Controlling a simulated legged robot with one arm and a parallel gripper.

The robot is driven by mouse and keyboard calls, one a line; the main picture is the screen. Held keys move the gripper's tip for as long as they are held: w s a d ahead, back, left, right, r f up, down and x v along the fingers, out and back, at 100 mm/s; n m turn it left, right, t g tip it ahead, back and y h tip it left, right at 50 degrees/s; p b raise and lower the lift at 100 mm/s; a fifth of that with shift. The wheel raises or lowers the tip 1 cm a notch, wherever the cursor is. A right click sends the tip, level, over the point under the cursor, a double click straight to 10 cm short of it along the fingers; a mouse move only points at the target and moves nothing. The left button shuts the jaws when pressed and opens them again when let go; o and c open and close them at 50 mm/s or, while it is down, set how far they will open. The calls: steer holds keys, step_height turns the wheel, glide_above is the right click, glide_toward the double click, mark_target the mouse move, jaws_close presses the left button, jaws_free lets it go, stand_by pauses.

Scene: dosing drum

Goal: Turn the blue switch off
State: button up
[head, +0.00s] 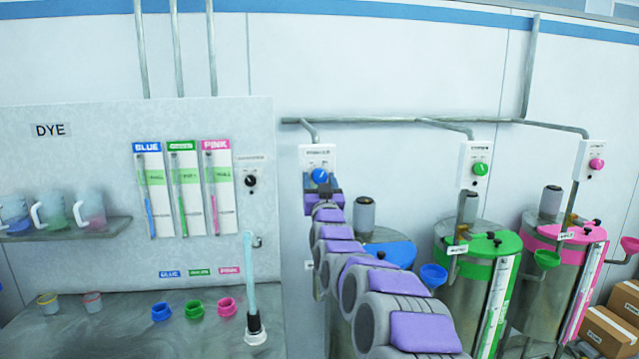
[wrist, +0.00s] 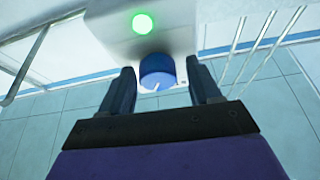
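The blue switch (head: 320,175) is a round blue knob on a white wall box (head: 317,156) in the middle of the head view. In the wrist view the knob (wrist: 157,72) has a white mark at its lower edge, and a green light (wrist: 142,23) glows on the box beside it. My gripper (wrist: 163,84) is open, with one dark finger on each side of the knob. A small gap seems to show on each side; contact cannot be told for certain. In the head view my gripper (head: 322,190) is at the box, its fingers partly hidden.
A green switch (head: 480,168) and a pink switch (head: 597,163) sit on boxes to the right, above a green drum (head: 475,300) and a pink drum (head: 560,280). A blue-lidded drum (head: 390,250) stands behind my arm. The dye panel (head: 90,170) with a black knob (head: 250,181) is on the left.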

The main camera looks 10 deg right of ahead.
steer(key=shift+a, duration=0.1)
steer(key=shift+c, duration=1.4)
steer(key=shift+d, duration=0.3)
steer(key=c, duration=0.3)
steer(key=shift+c, duration=1.4)
